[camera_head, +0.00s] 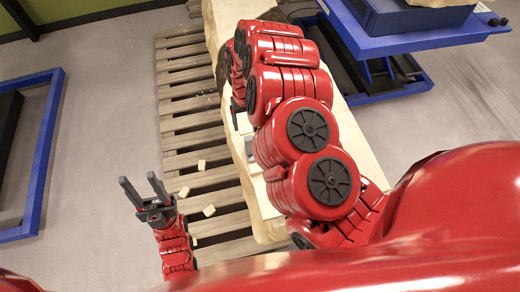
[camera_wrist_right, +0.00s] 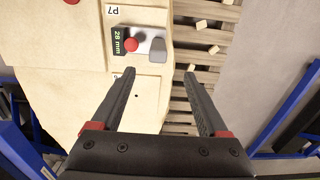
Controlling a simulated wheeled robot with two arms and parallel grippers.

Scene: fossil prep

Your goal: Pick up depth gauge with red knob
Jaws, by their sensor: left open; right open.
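The depth gauge with red knob (camera_wrist_right: 131,45) shows in the right wrist view, lying on a pale slab. My left gripper (camera_head: 145,188) is open and empty to the left of the wooden pallet.
The pale slab (camera_wrist_right: 145,112) carries a "P7" label (camera_wrist_right: 112,10). It rests on a slatted pallet (camera_head: 188,110) with several small tan blocks (camera_head: 209,210) on it. Blue-framed stands (camera_head: 40,165) are at left and upper right.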

